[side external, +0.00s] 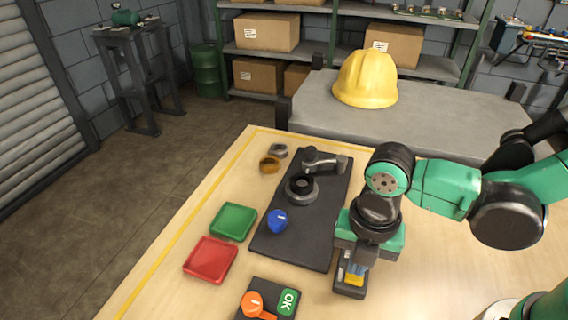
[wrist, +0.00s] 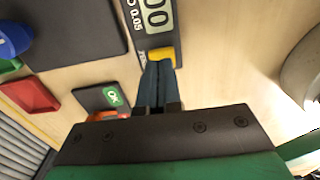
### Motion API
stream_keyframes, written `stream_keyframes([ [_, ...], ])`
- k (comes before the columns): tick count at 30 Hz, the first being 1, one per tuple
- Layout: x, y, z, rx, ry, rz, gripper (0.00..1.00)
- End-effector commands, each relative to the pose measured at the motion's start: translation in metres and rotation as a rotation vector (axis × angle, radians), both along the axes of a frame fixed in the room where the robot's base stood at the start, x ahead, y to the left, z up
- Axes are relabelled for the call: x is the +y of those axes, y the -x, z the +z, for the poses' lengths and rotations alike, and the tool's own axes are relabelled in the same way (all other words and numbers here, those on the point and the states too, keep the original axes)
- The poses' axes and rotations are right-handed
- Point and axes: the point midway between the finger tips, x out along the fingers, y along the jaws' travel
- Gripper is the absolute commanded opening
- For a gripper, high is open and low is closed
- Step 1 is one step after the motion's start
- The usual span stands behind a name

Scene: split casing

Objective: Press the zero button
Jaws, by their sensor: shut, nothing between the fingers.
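A dark meter (wrist: 144,22) with a pale digital display lies on the table in the wrist view. Its yellow button (wrist: 161,53) is at the end nearest my gripper. In the side view the meter (side external: 349,292) sits under my gripper, partly hidden, with yellow (side external: 355,275) showing on it. My gripper (wrist: 157,66) is shut and empty, pointing down. Its fingertips overlap the left part of the yellow button in the wrist view. I cannot tell whether they touch it or hover just above.
A black mat (side external: 302,235) with a blue knob-like part (side external: 277,221) and a dark ring-shaped part (side external: 301,188) lies left of my gripper. Green (side external: 233,222) and red (side external: 210,260) trays are further left. A panel with a green OK button (side external: 288,302) and orange part (side external: 254,304) is in front.

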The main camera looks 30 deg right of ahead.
Motion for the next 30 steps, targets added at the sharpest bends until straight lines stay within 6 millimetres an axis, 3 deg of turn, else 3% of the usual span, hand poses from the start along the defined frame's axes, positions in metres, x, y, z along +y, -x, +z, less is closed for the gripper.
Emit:
stream_keyframes([
  [15, 0.001, -0.001, 0.053, 0.013, 0.008, 0.001, 0.0],
  [30, 0.0, 0.0, 0.06, 0.014, 0.01, 0.001, 0.0],
])
